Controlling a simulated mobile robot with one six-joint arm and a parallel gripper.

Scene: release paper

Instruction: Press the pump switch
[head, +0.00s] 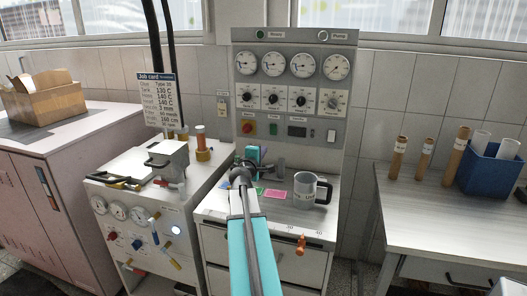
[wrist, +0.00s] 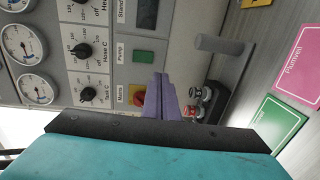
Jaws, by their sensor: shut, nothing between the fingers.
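The pump switch (head: 273,129) is a small green rectangle on the lower part of the grey control panel (head: 240,95). In the wrist view the pump switch (wrist: 143,57) sits beside the label "Pump". The red-and-yellow mains switch (head: 247,128) is to its left in the head view, and the mains switch (wrist: 139,97) is partly covered by my fingers in the wrist view. My gripper (wrist: 158,80) has purple fingers, shut and empty, in front of the panel. In the head view my gripper (head: 262,150) is just below the pump switch. I cannot tell whether it touches the panel.
A grey mug (head: 306,191) stands on the worktop right of my arm. Pink card (head: 275,194) and green card (wrist: 277,122) lie there too. A dark fitting with a grey handle (wrist: 219,44) stands close to my fingers. Dials and knobs fill the panel above.

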